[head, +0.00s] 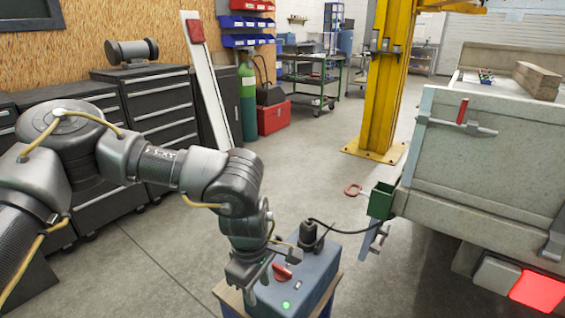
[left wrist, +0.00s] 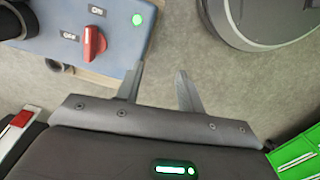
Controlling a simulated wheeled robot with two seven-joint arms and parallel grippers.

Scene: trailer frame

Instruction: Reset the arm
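My left arm comes in from the left in the head view and bends down at the wrist. My left gripper (head: 250,288) hangs beside a blue-grey control box (head: 312,268). In the left wrist view its two fingers (left wrist: 160,88) are apart with only grey floor between them, so it is open and empty. The box (left wrist: 60,32) has a red rotary switch (left wrist: 94,41) with ON and OFF labels and a lit green lamp (left wrist: 137,19). The switch also shows in the head view (head: 283,272), close to the gripper. My right gripper is not in view.
A trailer (head: 490,150) with a lit red tail light (head: 538,290) stands at the right. A yellow post (head: 385,80) rises behind. Dark drawer cabinets (head: 160,105) line the left wall. A black plug (head: 310,236) and cable sit on the box. Open floor lies between.

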